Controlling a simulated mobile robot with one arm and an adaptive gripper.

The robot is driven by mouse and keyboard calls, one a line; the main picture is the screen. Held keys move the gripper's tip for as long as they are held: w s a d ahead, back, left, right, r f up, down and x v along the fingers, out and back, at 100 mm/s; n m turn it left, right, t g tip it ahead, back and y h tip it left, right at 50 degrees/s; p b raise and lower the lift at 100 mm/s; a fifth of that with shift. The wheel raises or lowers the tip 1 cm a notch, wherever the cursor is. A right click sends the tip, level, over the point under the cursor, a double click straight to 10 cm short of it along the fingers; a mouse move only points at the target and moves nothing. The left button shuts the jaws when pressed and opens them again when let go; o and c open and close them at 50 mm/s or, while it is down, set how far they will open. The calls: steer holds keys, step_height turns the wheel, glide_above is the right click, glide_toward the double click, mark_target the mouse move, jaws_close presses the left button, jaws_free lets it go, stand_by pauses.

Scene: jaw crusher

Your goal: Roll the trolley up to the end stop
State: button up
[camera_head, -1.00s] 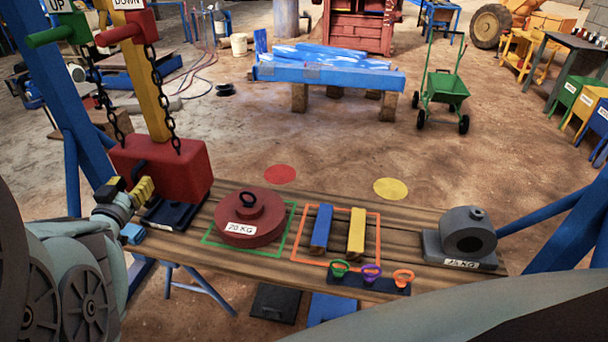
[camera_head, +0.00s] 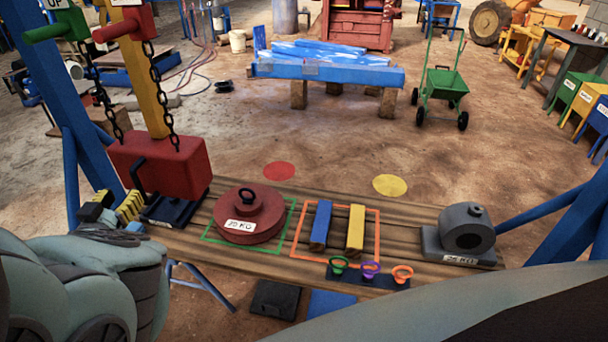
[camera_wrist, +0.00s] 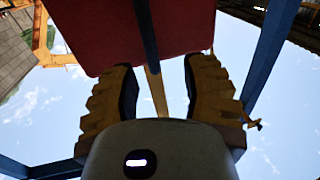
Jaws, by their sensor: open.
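A red block (camera_head: 163,166) stands at the left end of the wooden bench, with a dark bent bar on its front side. Its red underside fills the top of the wrist view (camera_wrist: 120,35), where a dark bar (camera_wrist: 147,50) runs down between the fingers. My gripper (camera_head: 110,208) is open just in front of and below the block. In the wrist view its yellow ridged fingers (camera_wrist: 163,95) are apart and not closed on the bar. I cannot tell which is the trolley. No end stop is identifiable.
The bench (camera_head: 250,262) carries a red round weight (camera_head: 248,215), blue and yellow bars, coloured rings and a grey weight (camera_head: 466,235). Chains with green and red handles hang above the block. Blue posts flank the bench.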

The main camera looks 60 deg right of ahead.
steer(key=v, duration=0.6)
steer(key=shift+s, duration=0.1)
stand_by(0.4)
